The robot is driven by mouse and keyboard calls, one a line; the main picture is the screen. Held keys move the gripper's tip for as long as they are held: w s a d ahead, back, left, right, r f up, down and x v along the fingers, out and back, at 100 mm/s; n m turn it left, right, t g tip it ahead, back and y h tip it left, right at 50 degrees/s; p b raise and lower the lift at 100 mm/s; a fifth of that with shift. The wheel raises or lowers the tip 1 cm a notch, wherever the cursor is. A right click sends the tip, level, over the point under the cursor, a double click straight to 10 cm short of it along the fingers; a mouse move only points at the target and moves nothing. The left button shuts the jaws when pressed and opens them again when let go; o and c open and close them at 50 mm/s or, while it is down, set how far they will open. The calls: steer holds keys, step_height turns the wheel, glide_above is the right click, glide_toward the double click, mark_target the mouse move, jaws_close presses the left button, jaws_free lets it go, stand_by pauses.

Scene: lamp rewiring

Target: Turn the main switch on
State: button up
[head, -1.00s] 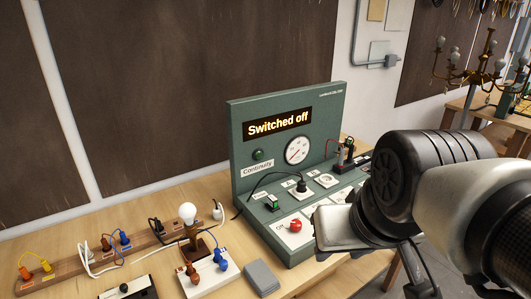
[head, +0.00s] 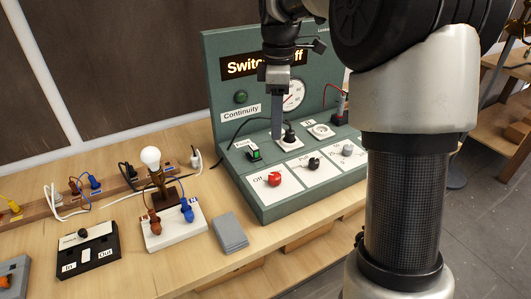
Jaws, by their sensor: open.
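The green control panel (head: 222,65) stands on the workbench. Its display (head: 240,67) reads "Switched off" in the earlier view; my arm now covers part of it. A red rotary knob (head: 274,180) sits on a white plate at the panel's front left, with "Off" readable beside it. I cannot read which control is labelled main. My gripper (head: 277,136) is open, pointing down above the back of the sloped face. It is seen edge-on, apart from the red knob and in front of the dial.
A black plug (head: 289,135) in a socket is close to my fingertips. Two more knobs, black (head: 313,163) and grey (head: 347,149), are right of the red one. A lit bulb (head: 150,157) on a stand, cables and a grey block (head: 229,233) are on the bench at left.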

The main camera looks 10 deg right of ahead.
mark_target(275, 175)
step_height(275, 175, down, 17)
steer(key=shift+f+b, duration=0.15)
steer(key=shift+b, duration=0.8)
steer(key=c, duration=1.1)
steer(key=shift+o, duration=0.2)
